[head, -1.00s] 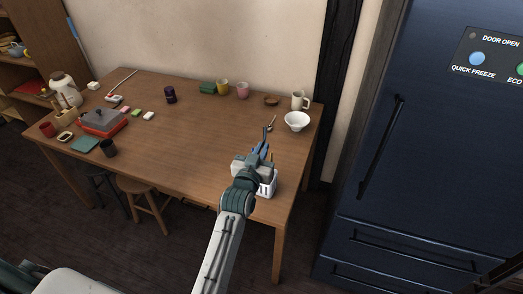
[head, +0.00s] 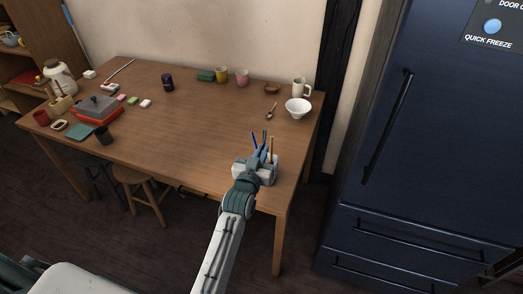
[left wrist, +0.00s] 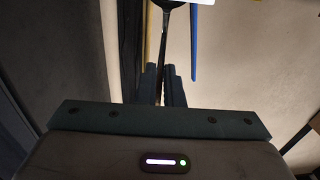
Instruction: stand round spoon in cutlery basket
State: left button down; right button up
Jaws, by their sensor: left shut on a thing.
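My left gripper (head: 262,154) is shut on a thin dark handle. In the left wrist view the handle of the round spoon (left wrist: 164,42) runs up from between the fingers (left wrist: 161,85) and widens into a dark head cut off by the top edge. The white cutlery basket (head: 270,177) stands near the table's front right corner, partly hidden behind my gripper. A blue stick (head: 254,140) and a tan stick (head: 271,149) rise there; the blue one also shows in the left wrist view (left wrist: 194,42). Whether the spoon is inside the basket is hidden. My right gripper is out of view.
On the wooden table (head: 195,140), a white bowl (head: 298,107), a white mug (head: 300,88) and a small spoon-like thing (head: 271,111) lie behind the basket. A dark blue fridge (head: 425,120) stands right.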

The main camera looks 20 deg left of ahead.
pick_arm(q)
jog(key=shift+f, duration=0.5)
jog(key=c, duration=1.5)
grip_release()
jog(key=shift+s, duration=0.1)
jog(key=shift+s+b, duration=1.2)
jog(key=shift+s, duration=4.1)
